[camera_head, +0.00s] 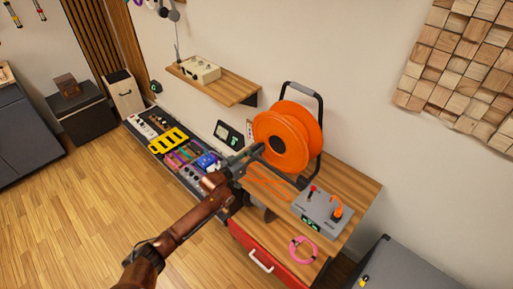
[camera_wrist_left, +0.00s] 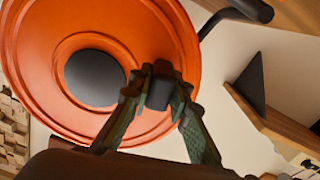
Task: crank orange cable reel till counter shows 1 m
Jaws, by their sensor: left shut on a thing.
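The orange cable reel (camera_head: 281,128) stands upright on a wooden table in a dark frame with a handle on top. Its orange disc and dark hub (camera_wrist_left: 94,78) fill much of the left wrist view. My left gripper (camera_head: 254,151) is in front of the reel's face. In the left wrist view my left gripper (camera_wrist_left: 160,84) is shut on the dark crank knob (camera_wrist_left: 159,92), to the right of the hub. A grey box (camera_head: 321,209) on the table has a small green display (camera_head: 312,225); its digits are too small to read. My right gripper is not in view.
Orange cable (camera_head: 268,184) lies on the table below the reel. A pink ring (camera_head: 303,250) lies near the table's front edge. A wall shelf (camera_head: 232,88) with a cream device is behind the reel. A board of pedals (camera_head: 180,150) is to the left.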

